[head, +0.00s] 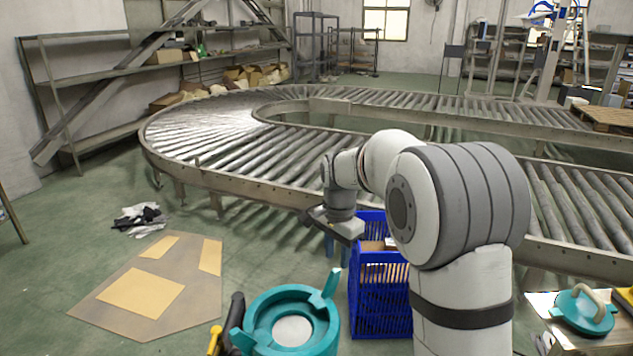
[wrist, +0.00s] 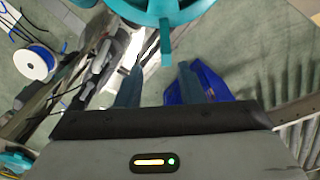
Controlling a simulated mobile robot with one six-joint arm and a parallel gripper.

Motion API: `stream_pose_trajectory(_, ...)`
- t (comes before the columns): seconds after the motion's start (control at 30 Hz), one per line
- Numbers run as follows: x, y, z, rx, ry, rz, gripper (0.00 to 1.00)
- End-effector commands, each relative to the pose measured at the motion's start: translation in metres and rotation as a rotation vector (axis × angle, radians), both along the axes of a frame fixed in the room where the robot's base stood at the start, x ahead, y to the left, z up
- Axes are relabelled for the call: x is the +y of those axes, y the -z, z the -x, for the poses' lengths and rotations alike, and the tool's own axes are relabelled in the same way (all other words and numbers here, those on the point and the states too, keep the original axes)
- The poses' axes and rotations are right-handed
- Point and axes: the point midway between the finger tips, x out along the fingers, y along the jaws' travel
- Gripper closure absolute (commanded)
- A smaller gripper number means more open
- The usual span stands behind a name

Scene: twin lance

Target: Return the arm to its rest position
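My arm reaches from the right foreground over the roller conveyor's near side. My gripper (head: 336,228) hangs at the arm's end, close to the upper left of the blue crate (head: 382,300) in the head view. In the wrist view my gripper (wrist: 158,80) shows two fingers spread apart, with floor between them and nothing held. A teal round container (wrist: 168,10) is at the top of that view, its lug pointing down toward the gap. Part of the blue crate (wrist: 208,85) shows beside the right finger.
The teal container (head: 292,318) stands in front, left of the crate. The curved roller conveyor (head: 220,130) fills the middle. A teal lid (head: 583,312) is at the lower right. A flat brown sheet (head: 150,285) lies on the floor at left. A cable spool (wrist: 35,62) shows in the wrist view.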

Motion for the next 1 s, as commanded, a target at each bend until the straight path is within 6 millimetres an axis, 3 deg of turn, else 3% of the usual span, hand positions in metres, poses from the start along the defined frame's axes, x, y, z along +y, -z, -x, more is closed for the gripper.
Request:
stream_pose_trajectory(0.2,-0.027,-0.036,0.061,-0.066,-0.184,0.0,0.65)
stream_pose_trajectory(0.4,-0.051,-0.054,0.133,-0.133,-0.404,0.021,0.65)
stream_pose_trajectory(0.7,-0.075,-0.046,0.237,-0.219,-0.71,0.084,0.65)
stream_pose_trajectory(0.83,-0.08,-0.037,0.264,-0.238,-0.798,0.107,0.65)
stream_pose_trajectory(1.0,-0.082,-0.031,0.278,-0.248,-0.849,0.122,0.65)
